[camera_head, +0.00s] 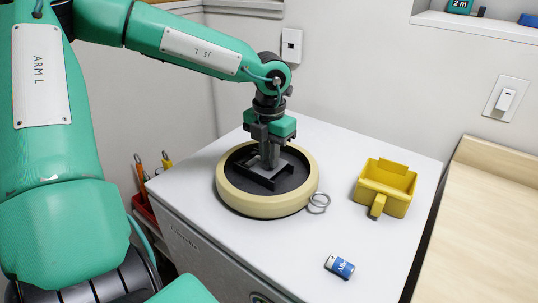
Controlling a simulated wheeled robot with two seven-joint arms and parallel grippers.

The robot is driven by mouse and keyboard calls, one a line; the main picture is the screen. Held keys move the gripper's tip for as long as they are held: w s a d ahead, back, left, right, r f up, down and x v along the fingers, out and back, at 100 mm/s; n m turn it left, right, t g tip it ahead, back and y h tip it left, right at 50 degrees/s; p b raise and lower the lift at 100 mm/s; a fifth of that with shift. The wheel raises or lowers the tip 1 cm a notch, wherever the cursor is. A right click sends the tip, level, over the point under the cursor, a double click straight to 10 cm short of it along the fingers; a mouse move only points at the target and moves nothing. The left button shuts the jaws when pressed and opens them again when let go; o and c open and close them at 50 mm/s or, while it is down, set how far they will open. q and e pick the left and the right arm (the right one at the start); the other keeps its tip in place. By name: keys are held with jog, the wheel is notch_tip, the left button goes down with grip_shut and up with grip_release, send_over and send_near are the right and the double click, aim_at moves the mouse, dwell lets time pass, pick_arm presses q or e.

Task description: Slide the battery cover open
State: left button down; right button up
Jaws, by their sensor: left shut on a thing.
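A round cream device (262,207) with a black recessed centre lies on a white cabinet top, its battery compartment facing up. A grey battery cover (290,165) sits in the black recess. My left gripper (269,160) points straight down over the recess, shut on the cover; its fingers hide part of the cover. A blue and silver battery (340,267) lies on the cabinet top at the front right. My right gripper is not in view.
A yellow bin (386,187) stands on the cabinet top (335,160) at right. Metal rings (319,203) lie against the device's right side. A wooden surface (485,220) is at far right. The cabinet top's front right area is mostly clear.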

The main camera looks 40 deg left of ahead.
pick_arm(q)
jog(key=c, duration=1.4)
grip_release()
notch_tip(320, 180, up, 14)
jog(key=shift+f, duration=0.1)
jog(key=shift+c, duration=0.3)
